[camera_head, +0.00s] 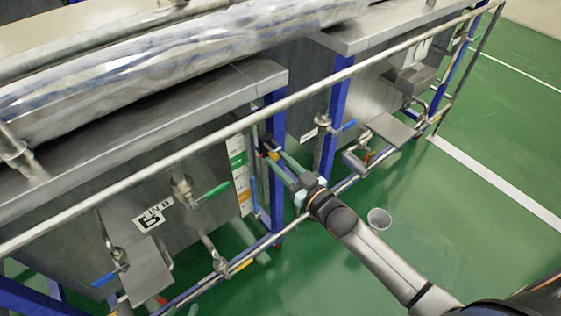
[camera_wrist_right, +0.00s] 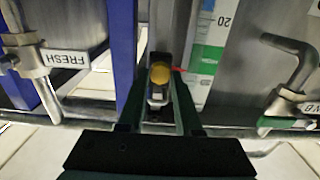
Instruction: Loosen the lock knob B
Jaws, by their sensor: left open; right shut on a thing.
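The yellow lock knob (camera_wrist_right: 160,72) sits on a metal fitting between a blue post and a level scale in the right wrist view. It shows only as a small yellow spot in the head view (camera_head: 274,155). My right gripper (camera_head: 281,164) reaches the blue post from the lower right. Its two dark green fingers (camera_wrist_right: 160,88) stand on either side of the knob and are shut on it. I cannot see whether the knob is turned. A letter B is readable on the tank's sign (camera_head: 153,215), not on the knob. My left gripper is not in view.
A steel rail (camera_head: 228,132) runs diagonally in front of the tanks.

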